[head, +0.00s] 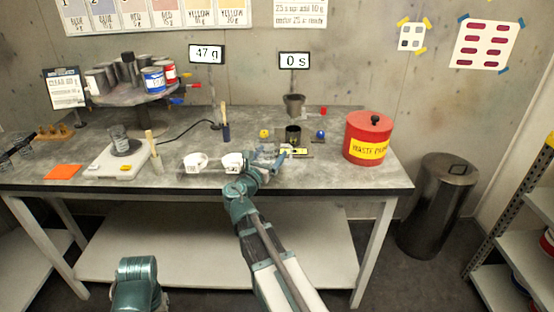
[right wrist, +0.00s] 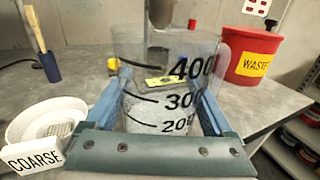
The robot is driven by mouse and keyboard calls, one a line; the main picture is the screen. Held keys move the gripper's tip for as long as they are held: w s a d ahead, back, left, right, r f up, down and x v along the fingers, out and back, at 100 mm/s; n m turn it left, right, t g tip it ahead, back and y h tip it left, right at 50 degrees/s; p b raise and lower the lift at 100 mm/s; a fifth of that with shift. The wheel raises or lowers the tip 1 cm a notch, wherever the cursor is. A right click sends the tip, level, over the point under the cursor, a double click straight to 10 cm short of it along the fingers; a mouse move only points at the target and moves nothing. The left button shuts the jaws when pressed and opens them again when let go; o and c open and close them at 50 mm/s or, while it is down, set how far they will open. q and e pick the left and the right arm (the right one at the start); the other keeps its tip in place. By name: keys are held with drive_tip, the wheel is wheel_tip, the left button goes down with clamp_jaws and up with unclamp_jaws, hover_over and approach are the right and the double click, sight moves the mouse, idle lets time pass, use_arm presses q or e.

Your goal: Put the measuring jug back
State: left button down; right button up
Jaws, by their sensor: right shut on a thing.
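The measuring jug (right wrist: 165,85) is clear, with black marks reading 400, 300 and 200. In the right wrist view it stands upright between the blue fingers of my right gripper (right wrist: 160,110), which is shut on it. In the head view my right gripper (head: 268,162) is over the front middle of the workbench, and the jug (head: 262,152) is faint and partly hidden there. Whether the jug's base touches the bench I cannot tell. Of my left arm only a teal link shows at the bottom of the head view; its gripper is not in view.
A white strainer labelled COARSE (right wrist: 45,120) is close left of the jug. The red waste bin (head: 368,140) stands on the right of the workbench (head: 340,180). A scale (head: 118,162) carries a dark cup at left. Signs read 47 g (head: 207,54) and 0 s (head: 294,60).

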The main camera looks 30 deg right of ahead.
drive_tip(key=x, duration=0.5)
drive_tip(key=shift+w+d+f, duration=0.25)
drive_tip(key=shift+d, duration=0.1)
drive_tip(key=shift+f+b, duration=1.8)
drive_tip(key=shift+b, duration=0.15)
drive_tip(key=shift+f, duration=0.2)
drive_tip(key=o, duration=1.3)
drive_tip(key=shift+r, duration=0.1)
drive_tip(key=shift+c, duration=0.2)
drive_tip(key=shift+r, duration=0.25)
drive_tip(key=v, duration=1.2)
